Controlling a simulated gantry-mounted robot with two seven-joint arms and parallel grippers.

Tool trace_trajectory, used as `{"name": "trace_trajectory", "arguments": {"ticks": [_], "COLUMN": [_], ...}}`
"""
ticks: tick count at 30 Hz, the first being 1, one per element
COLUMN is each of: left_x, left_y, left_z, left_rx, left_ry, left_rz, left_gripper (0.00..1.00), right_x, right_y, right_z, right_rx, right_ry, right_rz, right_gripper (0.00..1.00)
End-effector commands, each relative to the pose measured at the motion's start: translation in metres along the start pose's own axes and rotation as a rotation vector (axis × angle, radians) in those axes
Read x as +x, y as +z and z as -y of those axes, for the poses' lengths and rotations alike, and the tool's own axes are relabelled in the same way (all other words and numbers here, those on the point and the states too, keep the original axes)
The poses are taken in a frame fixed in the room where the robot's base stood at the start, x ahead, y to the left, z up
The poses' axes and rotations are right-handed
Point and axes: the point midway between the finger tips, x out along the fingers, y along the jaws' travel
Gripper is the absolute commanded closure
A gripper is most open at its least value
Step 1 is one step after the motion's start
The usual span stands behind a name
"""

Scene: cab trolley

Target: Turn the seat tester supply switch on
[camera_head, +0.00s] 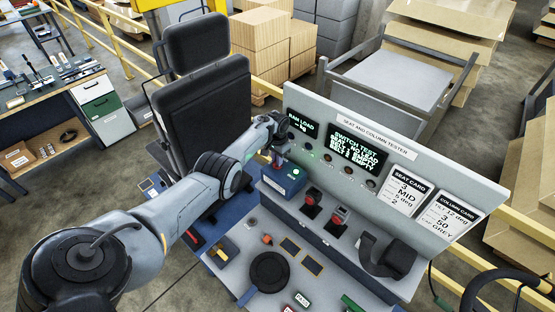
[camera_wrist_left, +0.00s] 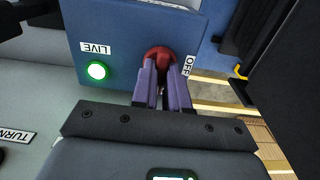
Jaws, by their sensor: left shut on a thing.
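The supply switch is a red rotary knob (camera_wrist_left: 159,54) on a blue box (camera_wrist_left: 120,22), which also shows in the head view (camera_head: 283,184) at the left end of the tester. My left gripper (camera_wrist_left: 161,82) has its purple fingers closed around the knob; it also shows in the head view (camera_head: 277,163) above the box. A green lamp (camera_wrist_left: 97,71) marked LIVE glows on the box, and the head view shows it lit too (camera_head: 295,171). An OFF label (camera_wrist_left: 189,66) sits beside the knob. The fingers partly hide the knob. My right gripper is not in view.
The tester panel (camera_head: 437,169) stands behind the box with lit screens, one reading SWITCH TEST (camera_head: 357,148), and cards. Two red-topped switches (camera_head: 311,201) stand to the right of the box. A black seat (camera_head: 205,105) stands close behind my left arm.

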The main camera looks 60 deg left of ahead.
Motion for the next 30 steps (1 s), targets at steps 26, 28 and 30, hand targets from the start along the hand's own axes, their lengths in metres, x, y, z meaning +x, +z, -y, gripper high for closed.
{"name": "trace_trajectory", "arguments": {"ticks": [26, 28, 30], "left_x": [-0.004, -0.01, -0.019], "left_y": [0.0, -0.001, -0.001], "left_z": [0.0, 0.0, 0.0], "left_rx": [0.003, 0.003, 0.003], "left_ry": [0.001, 0.001, 0.0], "left_rz": [-0.001, -0.002, -0.002], "left_gripper": [0.61, 0.61, 0.61], "right_x": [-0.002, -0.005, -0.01], "right_y": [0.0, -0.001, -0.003], "right_z": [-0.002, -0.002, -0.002], "right_rx": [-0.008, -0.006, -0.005], "right_ry": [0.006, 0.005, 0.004], "right_rz": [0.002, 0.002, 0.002], "right_gripper": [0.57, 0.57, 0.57]}}
